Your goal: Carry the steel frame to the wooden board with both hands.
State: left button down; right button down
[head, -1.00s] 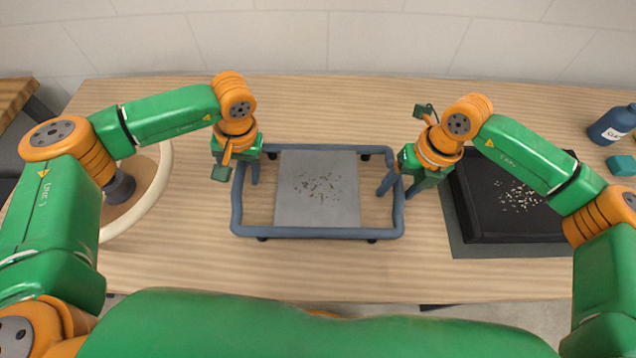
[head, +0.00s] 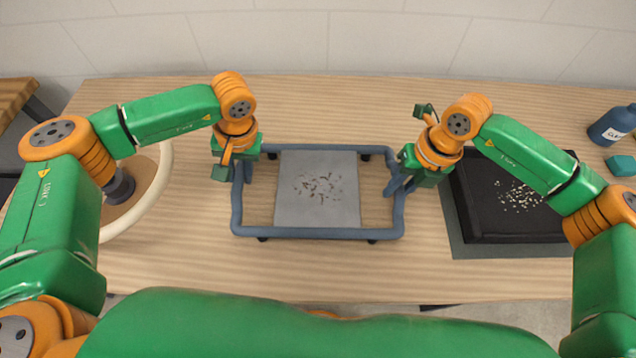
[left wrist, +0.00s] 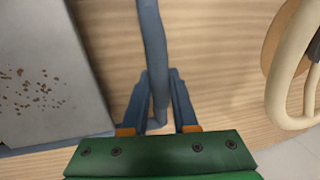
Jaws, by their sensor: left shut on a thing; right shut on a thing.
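The steel frame (head: 318,233) is a blue-grey rectangle of tube with small dark feet, lying level around a grey speckled plate (head: 290,208). My left gripper (head: 242,174) is shut on its left side bar, and the left wrist view shows the bar (left wrist: 152,40) between the two fingers (left wrist: 160,76). My right gripper (head: 396,188) is shut on its right side bar. The frame appears to stand on the table.
A black tray (head: 480,225) with pale bits lies on a dark mat (head: 455,248) at the right. A blue bottle (head: 610,126) and a teal block (head: 621,165) stand at the far right. The wooden table (head: 330,110) is bare behind and in front of the frame.

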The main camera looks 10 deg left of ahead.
pick_arm(q)
jog(key=shift+w+r, duration=0.1)
jog(key=shift+r, duration=0.05)
pick_arm(e)
jog(key=shift+w+r, duration=0.1)
dwell(0.6)
